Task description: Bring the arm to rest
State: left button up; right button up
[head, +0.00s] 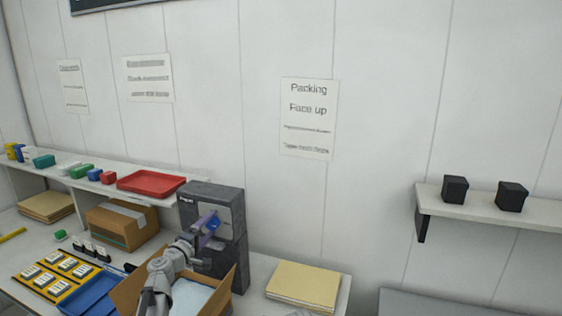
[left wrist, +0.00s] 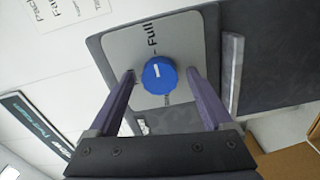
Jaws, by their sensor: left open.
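My left arm rises from the bottom of the head view. Its gripper (head: 205,223), with purple fingers, is in front of a dark grey machine (head: 232,200) on the bench. In the left wrist view, the open fingers (left wrist: 160,92) stand on either side of a round blue knob (left wrist: 160,76) with a white mark. A gap shows between each fingertip and the knob. The knob sits on a light grey panel (left wrist: 125,48) with the word "Full" above it. My right gripper is not in view.
An open cardboard box (head: 128,290) stands close under my left arm. A blue tray (head: 92,292) and a yellow tray (head: 28,283) of labelled items lie left of it. A shelf with a red tray (head: 150,183) is behind. Tan folders (head: 303,285) lie right of the machine.

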pick_arm(q)
jog(key=n, duration=0.3)
jog(key=shift+n, duration=0.3)
jog(key=shift+d, duration=0.1)
